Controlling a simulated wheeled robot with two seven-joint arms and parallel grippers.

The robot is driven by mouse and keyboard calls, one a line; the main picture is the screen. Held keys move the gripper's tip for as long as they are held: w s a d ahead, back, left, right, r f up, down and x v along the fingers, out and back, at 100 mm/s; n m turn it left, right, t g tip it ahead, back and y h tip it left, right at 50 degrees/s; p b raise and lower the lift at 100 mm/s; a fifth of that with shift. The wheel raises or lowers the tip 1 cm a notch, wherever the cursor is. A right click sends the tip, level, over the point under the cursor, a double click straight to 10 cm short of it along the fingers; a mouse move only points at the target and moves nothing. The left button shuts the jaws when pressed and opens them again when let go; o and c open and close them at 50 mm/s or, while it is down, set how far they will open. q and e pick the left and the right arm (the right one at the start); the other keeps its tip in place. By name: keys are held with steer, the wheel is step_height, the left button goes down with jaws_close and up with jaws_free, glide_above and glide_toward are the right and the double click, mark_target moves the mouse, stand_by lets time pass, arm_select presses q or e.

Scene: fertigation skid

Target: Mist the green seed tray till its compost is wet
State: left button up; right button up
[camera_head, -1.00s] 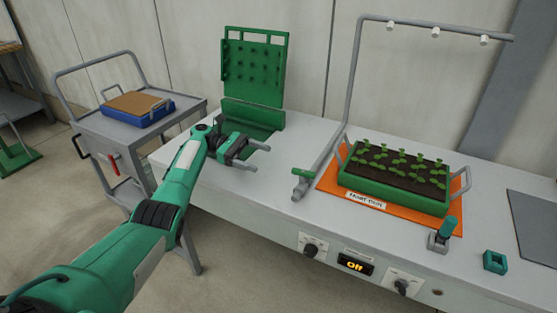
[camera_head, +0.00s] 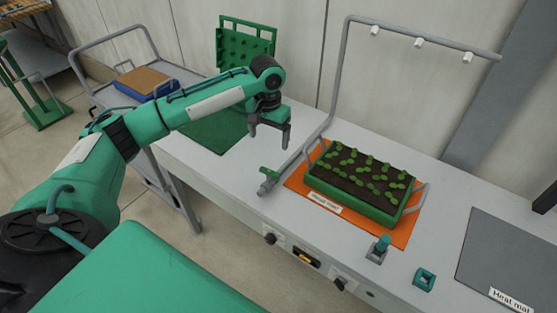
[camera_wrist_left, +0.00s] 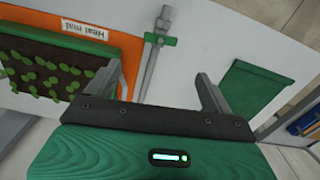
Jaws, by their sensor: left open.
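The green seed tray (camera_head: 360,205), filled with brown compost and seedlings, sits on an orange mat (camera_head: 402,236). I cannot tell how wet the compost is. A grey pipe frame (camera_head: 343,75) with three nozzles (camera_head: 419,42) arches over it; no spray shows. A green valve handle (camera_head: 269,171) lies across the pipe's lower end, left of the tray. My left gripper (camera_head: 269,140) is open and empty, fingers pointing down, above and behind the handle. The left wrist view shows the handle (camera_wrist_left: 162,40) beyond the open fingers (camera_wrist_left: 168,85). My right gripper is not in view.
A green pegged stand (camera_head: 245,42) and green mat (camera_head: 212,132) are at the bench's left. A trolley (camera_head: 110,85) holds a blue tray. Front right are a small green-topped switch (camera_head: 381,248), a green block (camera_head: 424,280) and a grey mat (camera_head: 500,255). The bench front carries knobs (camera_head: 270,239).

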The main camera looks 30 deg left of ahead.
mark_target(269, 171)
arm_select(q)
step_height(269, 171, down, 14)
steer(key=shift+a+r+p, duration=0.1)
steer(key=shift+r+p, duration=0.15)
steer(key=shift+p, duration=0.85)
steer(key=shift+c, duration=0.4)
steer(key=c, duration=0.9)
steer(key=shift+r+p, duration=0.15)
steer(key=shift+p, duration=0.25)
steer(key=shift+s+m, duration=0.1)
steer(key=shift+m, duration=0.4)
steer(key=shift+p, duration=0.3)
steer(key=o, duration=1)
